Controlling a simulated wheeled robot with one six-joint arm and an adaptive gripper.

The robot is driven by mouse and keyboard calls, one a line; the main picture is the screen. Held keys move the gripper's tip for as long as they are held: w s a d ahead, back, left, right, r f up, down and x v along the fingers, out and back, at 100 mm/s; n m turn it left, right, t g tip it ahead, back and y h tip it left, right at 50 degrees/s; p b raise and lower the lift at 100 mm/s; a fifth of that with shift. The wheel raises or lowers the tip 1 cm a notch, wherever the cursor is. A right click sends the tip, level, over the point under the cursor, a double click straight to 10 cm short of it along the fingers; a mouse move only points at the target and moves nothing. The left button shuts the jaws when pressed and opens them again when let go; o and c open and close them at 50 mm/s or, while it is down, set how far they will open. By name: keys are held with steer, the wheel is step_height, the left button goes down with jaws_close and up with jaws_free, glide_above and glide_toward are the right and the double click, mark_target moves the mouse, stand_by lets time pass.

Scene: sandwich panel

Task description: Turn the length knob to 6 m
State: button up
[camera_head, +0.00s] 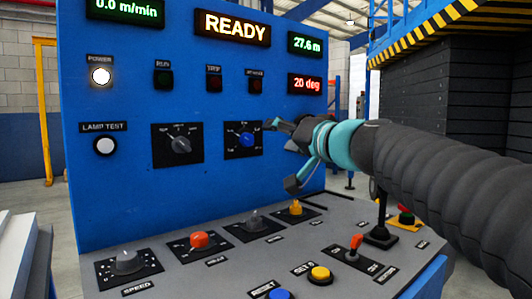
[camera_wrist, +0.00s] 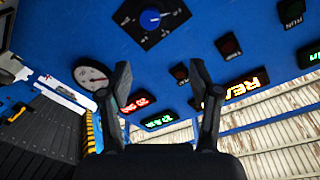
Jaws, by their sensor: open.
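My gripper (camera_head: 284,154) is open and empty in front of the upright blue panel, at the right of the blue knob (camera_head: 247,140). In the wrist view its two fingers (camera_wrist: 160,68) stand apart, and the blue knob (camera_wrist: 151,19) is beyond them at the top. A grey knob (camera_head: 181,145) is on a black plate to the left. The sloping desk carries a grey knob (camera_head: 127,262) labelled SPEED, a red knob (camera_head: 199,240), another grey knob (camera_head: 254,222) and a yellow knob (camera_head: 295,208). I cannot read which knob is labelled length.
Displays read READY (camera_head: 232,26), 27.6 m (camera_head: 304,44) and 20 deg (camera_head: 305,84). A round gauge (camera_wrist: 91,76) is left of the fingers in the wrist view. A red-handled lever (camera_head: 355,246), a black lever (camera_head: 380,233) and a red mushroom button (camera_head: 406,216) rise from the desk below my arm.

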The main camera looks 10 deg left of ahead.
mark_target(249, 139)
steer(key=x, duration=0.4)
steer(key=f+p+x, duration=0.1)
steer(key=x, duration=0.4)
steer(key=f+x, duration=0.1)
steer(key=x, duration=0.4)
steer(key=shift+w+p, duration=0.3)
steer(key=shift+p, duration=0.1)
steer(key=shift+d, duration=0.1)
steer(key=c, duration=1.1)
